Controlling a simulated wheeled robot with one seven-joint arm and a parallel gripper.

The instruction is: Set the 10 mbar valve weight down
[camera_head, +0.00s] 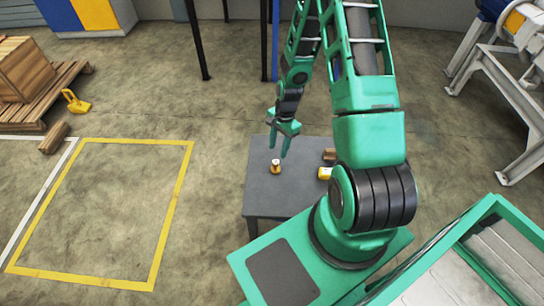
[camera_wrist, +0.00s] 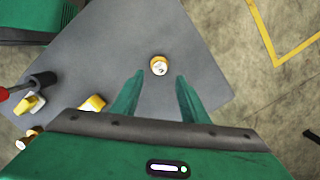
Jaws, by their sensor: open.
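The valve weight (camera_head: 276,167), a small yellow and white piece, stands on the grey table (camera_head: 262,200) near its left side. In the wrist view the weight (camera_wrist: 158,65) shows from above with a pale round top, just beyond the fingertips. Its marking is too small to read. My gripper (camera_head: 284,144) is open above the table, close to the weight. In the wrist view the green fingers of my gripper (camera_wrist: 158,76) are spread, with bare table between them and nothing held.
A yellow and white piece (camera_head: 324,173) and a brown block (camera_head: 329,154) lie on the table's right side. In the wrist view a red-handled tool (camera_wrist: 25,88) is at the left. A yellow floor outline (camera_head: 172,210) is left of the table. A pallet (camera_head: 45,97) stands farther back.

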